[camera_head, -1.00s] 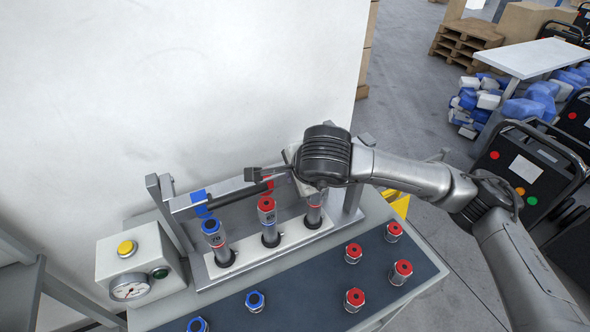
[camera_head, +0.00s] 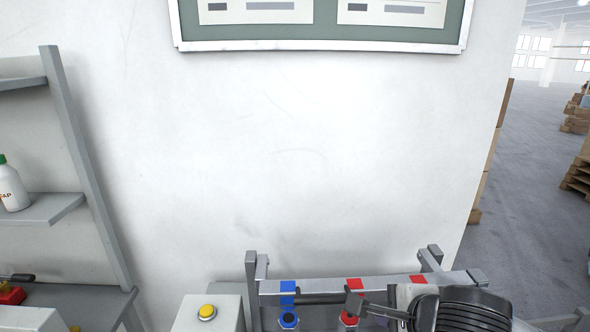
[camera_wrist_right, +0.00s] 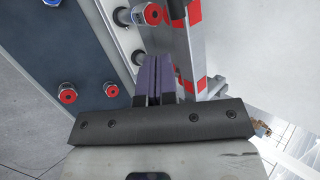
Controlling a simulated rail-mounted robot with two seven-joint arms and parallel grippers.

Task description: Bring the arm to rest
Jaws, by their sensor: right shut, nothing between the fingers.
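My right gripper (camera_head: 354,303) is at the bottom of the head view, beside the grey metal crossbar (camera_head: 323,288) of the test stand. In the right wrist view its two dark fingers (camera_wrist_right: 157,80) are pressed together with nothing between them. A blue-topped fitting (camera_head: 288,320) and a red-topped fitting (camera_head: 349,318) stand below the crossbar, cut off by the picture's lower edge. In the wrist view, red-ended fittings (camera_wrist_right: 68,94) stand on the dark panel (camera_wrist_right: 45,45), apart from the fingers. My left gripper is not in view.
The control box (camera_head: 209,312) with a yellow button (camera_head: 206,312) stands left of the stand. A shelf (camera_head: 42,208) with a white bottle (camera_head: 11,188) is at the far left. A framed board (camera_head: 320,46) hangs on the wall. Open floor (camera_head: 520,200) lies to the right.

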